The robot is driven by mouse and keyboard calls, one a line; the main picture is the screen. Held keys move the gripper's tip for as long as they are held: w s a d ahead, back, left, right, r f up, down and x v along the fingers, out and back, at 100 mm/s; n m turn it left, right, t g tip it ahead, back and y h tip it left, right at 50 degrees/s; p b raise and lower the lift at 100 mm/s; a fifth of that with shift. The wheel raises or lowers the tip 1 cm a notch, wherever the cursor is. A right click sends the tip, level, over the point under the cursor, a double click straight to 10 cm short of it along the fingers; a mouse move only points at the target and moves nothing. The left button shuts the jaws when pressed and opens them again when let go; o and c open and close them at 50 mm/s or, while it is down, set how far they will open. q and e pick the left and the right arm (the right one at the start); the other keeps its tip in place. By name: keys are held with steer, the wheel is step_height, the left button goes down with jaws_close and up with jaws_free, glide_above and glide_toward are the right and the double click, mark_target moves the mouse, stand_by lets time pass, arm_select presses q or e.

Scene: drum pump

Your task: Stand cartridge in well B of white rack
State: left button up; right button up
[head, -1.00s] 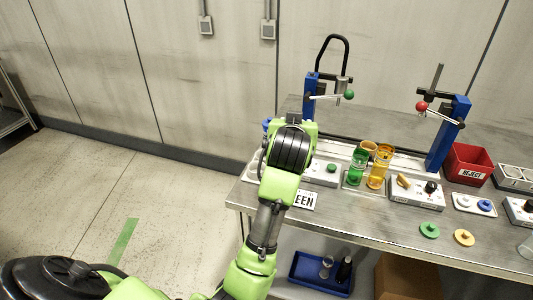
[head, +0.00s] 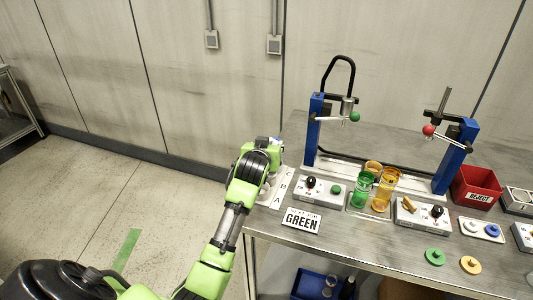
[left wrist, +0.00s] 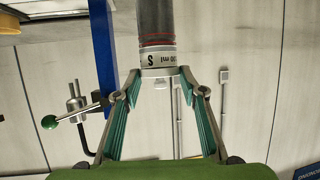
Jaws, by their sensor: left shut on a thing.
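The cartridge (left wrist: 157,22) shows in the left wrist view as a dark cylinder with a red ring and a pale printed collar. My left gripper (left wrist: 159,76) is shut on the collar end, with one finger on each side. In the head view my left arm hides the cartridge, and the fingers cannot be made out. The white rack (head: 284,190) lies at the left end of the bench, with the letters B and A visible. My left wrist is over or beside its left part and hides the wells. My right gripper is not in view.
Right of the rack are a GREEN sign (head: 301,220), a control box (head: 320,190), and green (head: 361,189) and amber (head: 385,190) cylinders. A red bin (head: 475,188) is farther right.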

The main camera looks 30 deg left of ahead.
arm_select(q)
steer(key=shift+a+f, duration=0.15)
steer(key=shift+a, duration=0.05)
steer(key=f, duration=0.1)
steer(key=f+p, duration=0.1)
steer(key=f, duration=0.1)
steer(key=shift+w+a, duration=0.15)
steer(key=shift+a, duration=0.25)
steer(key=shift+f, duration=0.55)
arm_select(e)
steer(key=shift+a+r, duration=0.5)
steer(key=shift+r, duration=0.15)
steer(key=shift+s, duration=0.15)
arm_select(q)
steer(key=o, duration=1.6)
steer(key=shift+f, duration=0.1)
steer(key=shift+c, duration=0.2)
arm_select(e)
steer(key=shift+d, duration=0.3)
